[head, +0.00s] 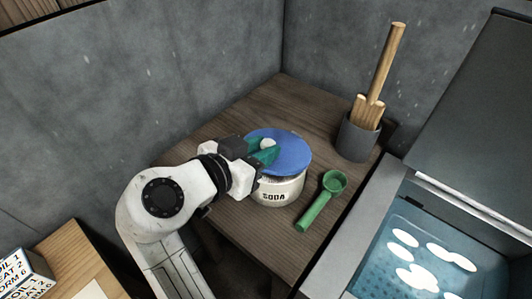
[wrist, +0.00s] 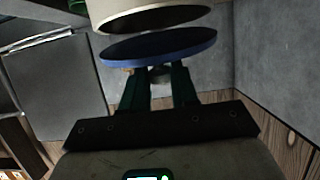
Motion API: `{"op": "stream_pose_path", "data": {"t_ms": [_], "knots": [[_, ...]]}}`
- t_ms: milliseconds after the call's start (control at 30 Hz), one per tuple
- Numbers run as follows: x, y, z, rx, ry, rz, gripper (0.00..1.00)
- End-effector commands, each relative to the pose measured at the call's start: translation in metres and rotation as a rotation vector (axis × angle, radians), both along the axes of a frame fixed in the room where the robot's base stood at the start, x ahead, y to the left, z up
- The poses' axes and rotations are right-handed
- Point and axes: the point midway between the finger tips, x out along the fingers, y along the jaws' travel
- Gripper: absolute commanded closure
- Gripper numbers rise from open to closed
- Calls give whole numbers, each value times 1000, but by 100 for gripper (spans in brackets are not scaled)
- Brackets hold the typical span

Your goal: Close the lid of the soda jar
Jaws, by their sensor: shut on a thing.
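The white soda jar (head: 280,190), with SODA on its front, stands on a small wooden table. Its blue round lid (head: 290,153) is over the jar's mouth in the head view and covers most of its top. My gripper (head: 265,150) has its green fingers shut on the lid's pale knob (head: 268,143). In the wrist view the picture is upside down: the jar (wrist: 150,14) is at the top, and the lid (wrist: 165,45) is apart from its rim by a dark gap. My fingers (wrist: 160,76) hold the lid from its knob side.
A green scoop (head: 321,203) lies right of the jar on the wooden table (head: 240,220). A grey cup (head: 357,138) with wooden sticks stands at the back right. An open bin (head: 430,225) with white pieces is at the right. Grey walls close off the back.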

Motion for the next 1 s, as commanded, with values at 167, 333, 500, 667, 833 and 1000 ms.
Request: {"op": "stream_pose_path", "data": {"t_ms": [167,333,500,667,833,1000], "knots": [[-4,3,-20,-57,-84,3,100],[-7,5,-27,-95,-145,3,100],[-8,6,-30,-122,-182,3,100],[-8,6,-31,-133,-200,2,100],[-9,7,-31,-137,-205,3,100],[-9,7,-31,-137,-204,2,100]]}}
